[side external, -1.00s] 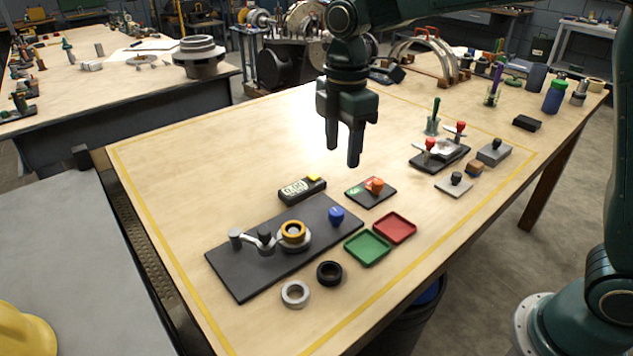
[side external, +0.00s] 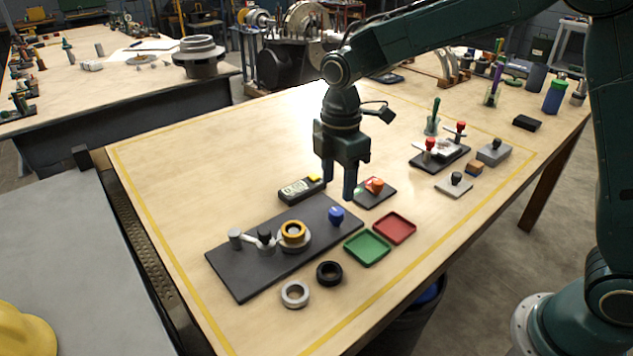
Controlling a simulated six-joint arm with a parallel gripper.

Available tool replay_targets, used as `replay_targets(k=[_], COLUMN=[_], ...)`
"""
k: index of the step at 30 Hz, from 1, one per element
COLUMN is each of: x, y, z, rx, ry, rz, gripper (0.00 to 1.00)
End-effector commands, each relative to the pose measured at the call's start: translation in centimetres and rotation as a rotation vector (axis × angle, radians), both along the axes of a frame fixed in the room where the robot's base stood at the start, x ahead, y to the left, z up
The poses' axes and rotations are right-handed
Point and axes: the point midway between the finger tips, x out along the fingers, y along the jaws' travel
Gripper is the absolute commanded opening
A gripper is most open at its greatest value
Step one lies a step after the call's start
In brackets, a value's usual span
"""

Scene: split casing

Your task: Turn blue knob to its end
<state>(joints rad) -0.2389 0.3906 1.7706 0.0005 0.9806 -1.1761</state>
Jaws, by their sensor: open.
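The blue knob (side external: 336,214) stands at the right end of a dark base plate (side external: 240,284) on the workbench. My gripper (side external: 339,190) is above the blue knob, pointing down, with its fingers apart and empty. The fingertips appear a little higher than the knob and do not touch it. Which way the knob is turned is too small to tell.
The plate also holds a brass-coloured ring (side external: 293,232) and a grey lever (side external: 262,243). A meter with a yellow button (side external: 301,189), an orange knob (side external: 375,185), a green tray (side external: 367,248) and a red tray (side external: 395,228) stand close by. Loose rings (side external: 329,273) lie in front.

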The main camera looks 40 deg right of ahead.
Motion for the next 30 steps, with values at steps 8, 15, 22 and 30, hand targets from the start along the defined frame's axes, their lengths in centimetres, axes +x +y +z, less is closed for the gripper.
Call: replay_targets(k=[8,15,22,30], x=[-0.1,0.0,0.0,0.0], y=[0.0,0.0,0.0,0.0], z=[-4.2,-6.4,-6.9,-6.9], rx=[-0.001,-0.001,0.000,0.000], ry=[0.003,0.001,0.000,0.000], rz=[0.000,0.000,0.000,0.000], gripper=[0.51,0.51,0.51,0.33])
